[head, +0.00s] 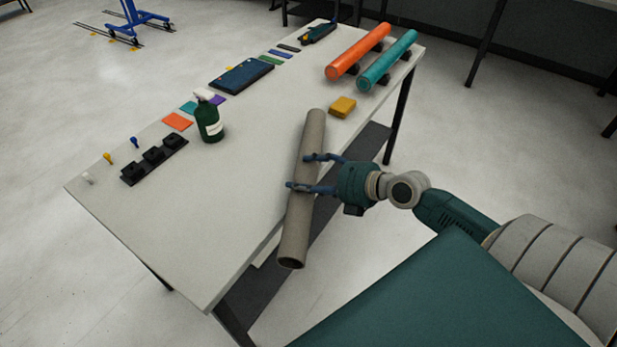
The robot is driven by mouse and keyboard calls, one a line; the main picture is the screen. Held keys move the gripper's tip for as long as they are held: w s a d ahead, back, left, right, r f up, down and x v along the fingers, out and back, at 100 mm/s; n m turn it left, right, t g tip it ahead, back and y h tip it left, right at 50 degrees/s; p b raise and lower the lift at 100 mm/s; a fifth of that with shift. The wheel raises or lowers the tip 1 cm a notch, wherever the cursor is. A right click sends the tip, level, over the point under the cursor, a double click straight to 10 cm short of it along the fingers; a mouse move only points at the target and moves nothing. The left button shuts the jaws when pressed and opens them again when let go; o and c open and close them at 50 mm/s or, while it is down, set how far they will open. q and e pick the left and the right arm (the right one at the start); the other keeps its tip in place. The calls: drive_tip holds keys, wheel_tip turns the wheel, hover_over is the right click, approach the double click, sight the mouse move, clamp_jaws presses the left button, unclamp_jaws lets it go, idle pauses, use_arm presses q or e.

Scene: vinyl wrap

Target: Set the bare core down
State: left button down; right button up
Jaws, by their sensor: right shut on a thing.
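The bare core (305,170) is a long grey-brown tube with an open near end, seen in the head view over the table's right edge. My right gripper (297,172) reaches in from the right, with its blue fingers at the middle of the tube, shut on it. The tube's near end sticks out past the table edge. I cannot tell whether the tube touches the tabletop. The white table (190,240) lies under and left of it. My left gripper is not in view.
Orange (357,52) and teal (387,61) rolls lie on dark supports at the far right, with a yellow block (342,107) nearer. A green spray bottle (209,122) and a black holder (154,159) stand left. The table's near part is clear.

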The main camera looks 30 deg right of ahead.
drive_tip(key=shift+f, duration=0.15)
drive_tip(key=o, duration=1.3)
drive_tip(key=shift+o, duration=0.2)
drive_tip(key=shift+s+r, duration=0.1)
drive_tip(key=shift+r, duration=0.15)
drive_tip(key=b+v, duration=0.2)
drive_tip(key=v, duration=0.9)
drive_tip(key=shift+s+d, duration=0.15)
drive_tip(key=shift+s, duration=0.2)
